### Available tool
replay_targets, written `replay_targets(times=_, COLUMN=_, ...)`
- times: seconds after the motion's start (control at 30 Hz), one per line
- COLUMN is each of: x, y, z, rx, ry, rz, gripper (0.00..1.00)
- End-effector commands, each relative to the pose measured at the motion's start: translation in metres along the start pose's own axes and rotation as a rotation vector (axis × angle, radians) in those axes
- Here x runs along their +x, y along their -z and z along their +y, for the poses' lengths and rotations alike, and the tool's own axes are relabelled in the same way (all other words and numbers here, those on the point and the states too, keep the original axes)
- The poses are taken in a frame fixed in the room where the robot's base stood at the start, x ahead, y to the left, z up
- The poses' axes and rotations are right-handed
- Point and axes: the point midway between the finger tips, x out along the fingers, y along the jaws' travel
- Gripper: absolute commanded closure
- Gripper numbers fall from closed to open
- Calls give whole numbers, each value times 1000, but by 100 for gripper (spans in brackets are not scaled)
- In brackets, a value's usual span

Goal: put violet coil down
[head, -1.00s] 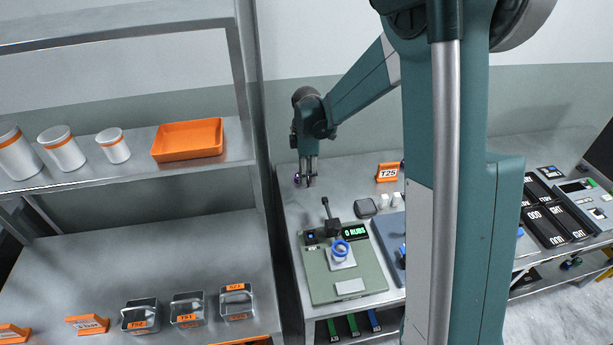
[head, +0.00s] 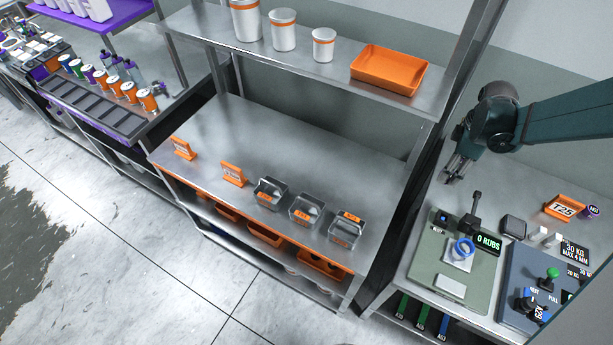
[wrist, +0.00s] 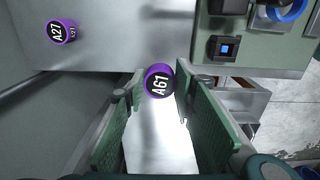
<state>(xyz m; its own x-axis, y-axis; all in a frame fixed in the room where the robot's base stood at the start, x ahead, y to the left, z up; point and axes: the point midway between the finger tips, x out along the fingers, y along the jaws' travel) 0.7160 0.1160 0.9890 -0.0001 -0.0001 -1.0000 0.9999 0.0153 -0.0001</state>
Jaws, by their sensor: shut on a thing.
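A violet coil (wrist: 158,81) with a black face marked A61 sits between the fingertips of my gripper (wrist: 160,92) in the wrist view. My gripper is shut on it. A second violet coil (wrist: 62,31), marked A27, stands on the grey metal surface at the upper left of the wrist view, apart from my gripper. In the head view my gripper (head: 453,176) points down at the back left of the metal bench (head: 432,208). The held coil cannot be made out there, and whether it touches the bench is unclear.
A green rubbing device (head: 450,270) with a lever and a "0 RUBS" display stands in front of my gripper. An orange T25 holder (head: 564,208) and another violet item (head: 591,211) stand to the right. A shelf post rises on the left.

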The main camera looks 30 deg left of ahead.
Motion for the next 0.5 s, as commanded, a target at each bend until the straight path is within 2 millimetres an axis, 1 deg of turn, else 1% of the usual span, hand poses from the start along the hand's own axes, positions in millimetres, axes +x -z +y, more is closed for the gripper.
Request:
replay_targets(times=0.03, x=1, y=11, z=-16, rx=-14, ry=0, rz=0, gripper=84)
replay_targets(times=0.2, x=8, y=39, z=-62, rx=-50, ry=0, rz=0, gripper=84)
replay_targets(times=0.4, x=13, y=62, z=-109, rx=-82, ry=0, rz=0, gripper=84)
replay_targets(times=0.5, x=12, y=72, z=-127, rx=-91, ry=0, rz=0, gripper=84)
